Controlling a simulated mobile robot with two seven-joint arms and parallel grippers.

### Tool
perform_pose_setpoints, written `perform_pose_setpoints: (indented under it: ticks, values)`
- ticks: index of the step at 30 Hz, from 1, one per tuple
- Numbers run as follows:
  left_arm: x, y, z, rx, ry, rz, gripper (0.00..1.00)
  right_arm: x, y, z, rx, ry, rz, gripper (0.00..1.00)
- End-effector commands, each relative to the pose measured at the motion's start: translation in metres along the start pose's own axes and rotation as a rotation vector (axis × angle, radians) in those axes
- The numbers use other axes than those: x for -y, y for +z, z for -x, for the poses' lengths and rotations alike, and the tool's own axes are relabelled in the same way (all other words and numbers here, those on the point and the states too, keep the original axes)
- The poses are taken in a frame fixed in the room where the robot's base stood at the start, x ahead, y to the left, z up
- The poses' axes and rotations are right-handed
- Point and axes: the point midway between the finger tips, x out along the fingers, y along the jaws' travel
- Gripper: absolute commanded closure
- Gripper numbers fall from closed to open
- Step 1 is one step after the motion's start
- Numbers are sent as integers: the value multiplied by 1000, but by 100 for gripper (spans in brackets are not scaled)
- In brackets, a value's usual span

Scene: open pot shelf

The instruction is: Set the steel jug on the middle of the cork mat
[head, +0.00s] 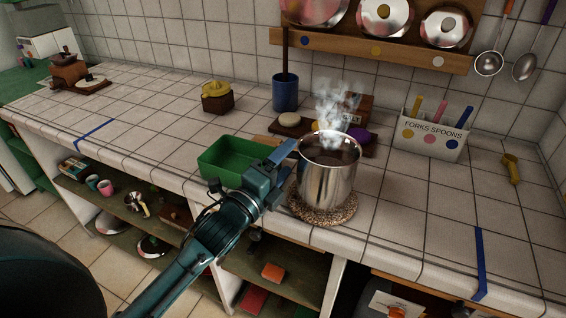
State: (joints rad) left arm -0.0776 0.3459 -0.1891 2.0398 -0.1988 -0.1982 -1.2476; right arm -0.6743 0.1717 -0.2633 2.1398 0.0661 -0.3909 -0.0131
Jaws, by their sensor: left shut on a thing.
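The steel jug (329,182) is upright, with dark content and steam rising from its open top. Its base is over the round, speckled brown cork mat (323,219). The mat's rim shows at the front and sides of the base. I cannot tell whether the base touches the mat or hangs just above it. My left gripper (285,153) is shut on the jug at its upper left side; the gripped part is mostly hidden by the fingers. My right gripper is not in view.
A green tray (226,162) stands left of the jug, behind my left arm. Behind are a blue pot (285,96) and a board (290,126) with small items. A forks and spoons box (431,135) stands right. The tiled counter (415,205) is clear right of the mat.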

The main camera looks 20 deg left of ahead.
Motion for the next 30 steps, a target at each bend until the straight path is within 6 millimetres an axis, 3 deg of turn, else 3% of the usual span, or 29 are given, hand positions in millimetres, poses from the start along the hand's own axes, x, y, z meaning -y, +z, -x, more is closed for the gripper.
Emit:
perform_pose_setpoints:
  ticks: [24, 25, 30]
  values:
    - [-6, -2, 1, 0, -7, 1, 100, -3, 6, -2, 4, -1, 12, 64]
    - [-6, -2, 1, -1, -7, 1, 27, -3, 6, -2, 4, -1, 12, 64]
    - [-7, -2, 1, 0, -4, 1, 13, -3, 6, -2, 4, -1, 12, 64]
